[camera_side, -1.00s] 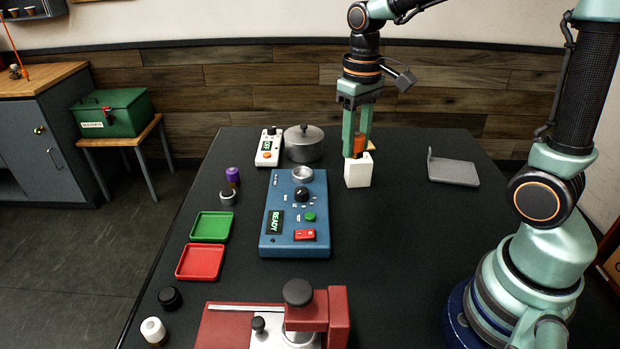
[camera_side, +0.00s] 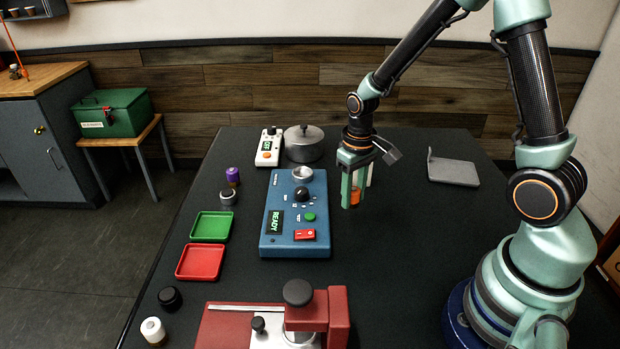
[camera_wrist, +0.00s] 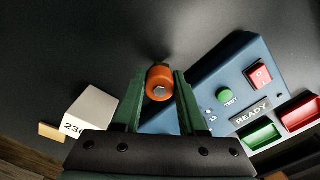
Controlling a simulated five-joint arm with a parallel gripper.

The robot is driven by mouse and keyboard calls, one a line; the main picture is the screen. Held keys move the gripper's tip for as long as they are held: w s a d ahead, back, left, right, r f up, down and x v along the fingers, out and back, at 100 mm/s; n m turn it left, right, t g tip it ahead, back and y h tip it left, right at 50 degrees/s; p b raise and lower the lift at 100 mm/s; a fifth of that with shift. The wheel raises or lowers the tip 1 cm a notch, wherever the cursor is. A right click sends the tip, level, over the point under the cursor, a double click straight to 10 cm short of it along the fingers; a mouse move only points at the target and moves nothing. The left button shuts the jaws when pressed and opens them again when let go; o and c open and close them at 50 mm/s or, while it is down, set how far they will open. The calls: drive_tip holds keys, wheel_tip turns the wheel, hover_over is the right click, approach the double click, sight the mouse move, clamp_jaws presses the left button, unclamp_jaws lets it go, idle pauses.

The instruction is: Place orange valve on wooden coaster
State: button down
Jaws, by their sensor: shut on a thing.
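My gripper (camera_side: 353,203) is shut on the orange valve (camera_side: 355,196), right of the blue brewer panel and above the dark table. In the wrist view the orange valve (camera_wrist: 160,76), with a grey metal centre, sits between the green fingertips of my gripper (camera_wrist: 161,90). A small tan piece (camera_wrist: 51,132) shows beside a white block in the wrist view. It may be the wooden coaster, but most of it is hidden. In the side view the coaster cannot be made out behind my gripper.
The white block (camera_wrist: 95,104) stands close behind my gripper. The blue panel (camera_side: 283,239) with buttons and a READY display is at left. Green (camera_side: 210,227) and red (camera_side: 200,263) trays lie farther left. A grey bracket (camera_side: 453,170) is at right. The table's middle right is clear.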

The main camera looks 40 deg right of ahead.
sight(352, 207)
drive_tip(key=shift+f, duration=1.9)
drive_tip(key=shift+f, duration=0.15)
drive_tip(key=shift+c, duration=2.3)
unclamp_jaws()
